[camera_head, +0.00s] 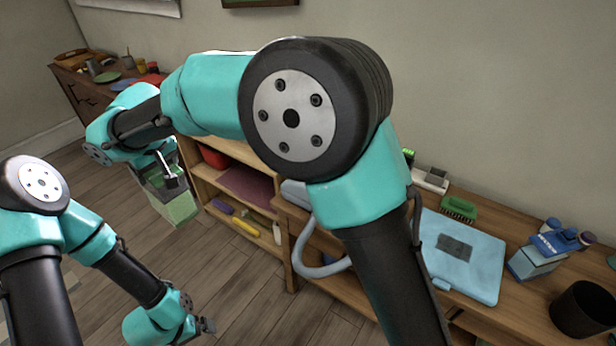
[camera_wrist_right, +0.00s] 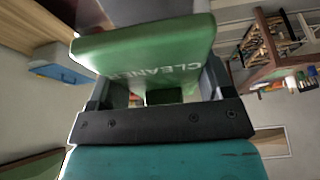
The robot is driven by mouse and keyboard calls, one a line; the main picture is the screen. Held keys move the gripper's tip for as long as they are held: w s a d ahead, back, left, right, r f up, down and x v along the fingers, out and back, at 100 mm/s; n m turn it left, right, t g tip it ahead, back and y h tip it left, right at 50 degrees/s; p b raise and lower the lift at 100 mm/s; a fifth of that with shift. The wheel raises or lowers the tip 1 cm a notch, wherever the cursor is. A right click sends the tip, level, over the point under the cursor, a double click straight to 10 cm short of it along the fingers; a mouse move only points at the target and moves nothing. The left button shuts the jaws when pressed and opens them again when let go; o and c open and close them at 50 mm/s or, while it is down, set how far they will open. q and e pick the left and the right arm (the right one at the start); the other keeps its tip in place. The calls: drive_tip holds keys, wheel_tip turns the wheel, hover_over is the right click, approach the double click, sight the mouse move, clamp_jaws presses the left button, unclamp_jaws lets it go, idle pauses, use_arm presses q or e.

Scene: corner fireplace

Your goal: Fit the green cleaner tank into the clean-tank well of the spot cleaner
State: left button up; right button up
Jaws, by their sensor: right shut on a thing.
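The green cleaner tank (camera_head: 177,207) hangs in my right gripper (camera_head: 168,172), out over the floor left of the shelf unit. In the right wrist view the tank (camera_wrist_right: 150,58) shows its "CLEANER" lettering, and the right gripper (camera_wrist_right: 158,92) is shut on it, with a finger on either side. A light grey body (camera_head: 296,192) with a looped grey hose (camera_head: 304,262), apparently the spot cleaner, is mostly hidden behind my right arm. Its clean-tank well cannot be seen. My left gripper (camera_head: 205,326) is low over the floor, apart from the tank; its jaws are too small to read.
The wooden shelf unit (camera_head: 292,272) holds a red bowl, a folded cloth and bottles.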

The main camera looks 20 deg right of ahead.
drive_tip(key=w+d+r+m+h, duration=0.2)
drive_tip(key=w+d+r+m, duration=0.25)
drive_tip(key=w+d, duration=0.45)
drive_tip(key=w+d+r+m+h, duration=0.1)
drive_tip(key=w+d+r+m, duration=0.2)
drive_tip(key=d, duration=0.8)
drive_tip(key=w+d+r+m+h, duration=0.1)
drive_tip(key=w+d+r+m, duration=0.2)
drive_tip(key=d, duration=0.8)
drive_tip(key=w+d+r+m+h, duration=0.2)
drive_tip(key=w+d+m, duration=0.2)
drive_tip(key=d+m, duration=0.3)
drive_tip(key=d, duration=0.4)
drive_tip(key=shift+w+d+r, duration=0.15)
drive_tip(key=shift+w+r, duration=0.1)
drive_tip(key=shift+r, duration=0.15)
wheel_tip(320, 180, down, 24)
drive_tip(key=shift+f, duration=2.15)
